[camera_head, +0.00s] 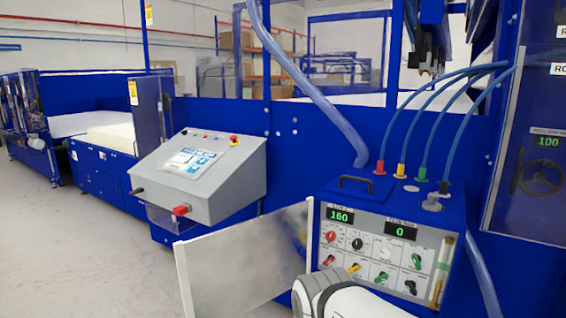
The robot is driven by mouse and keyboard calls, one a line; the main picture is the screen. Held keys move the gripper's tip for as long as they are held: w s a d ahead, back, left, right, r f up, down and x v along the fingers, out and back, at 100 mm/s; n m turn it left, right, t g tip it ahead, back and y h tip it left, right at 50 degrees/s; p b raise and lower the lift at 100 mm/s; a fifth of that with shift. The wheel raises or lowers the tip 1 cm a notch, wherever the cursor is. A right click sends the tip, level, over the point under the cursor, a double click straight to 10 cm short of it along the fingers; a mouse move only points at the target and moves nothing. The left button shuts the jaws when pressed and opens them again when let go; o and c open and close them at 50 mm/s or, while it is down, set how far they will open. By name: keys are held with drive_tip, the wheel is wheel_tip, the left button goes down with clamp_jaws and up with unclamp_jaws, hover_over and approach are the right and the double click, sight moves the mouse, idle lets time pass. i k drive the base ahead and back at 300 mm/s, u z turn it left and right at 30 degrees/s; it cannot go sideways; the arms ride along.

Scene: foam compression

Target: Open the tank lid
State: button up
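The tank is a blue box with a grey control panel (378,258), standing at the lower right. A small blue lid (376,193) with a black handle (355,182) lies flat on the left part of its top and looks closed. A thick translucent hose (310,88) comes down from above and ends behind the lid. White parts of my arm show at the bottom edge, in front of the panel. My gripper's fingers are not in view.
Thin hoses rise from red, yellow, green and black fittings (422,174) right of the lid. A clear panel with a pale edge (245,262) stands left of the tank. A grey console (205,170) is farther left. Open floor (75,255) lies at lower left.

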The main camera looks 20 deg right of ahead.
sight(360, 186)
drive_tip(key=z, duration=0.3)
drive_tip(key=i, duration=1.1)
drive_tip(key=z, duration=0.65)
drive_tip(key=k, duration=0.9)
drive_tip(key=z, duration=0.15)
drive_tip(key=i, duration=0.9)
drive_tip(key=u, duration=0.05)
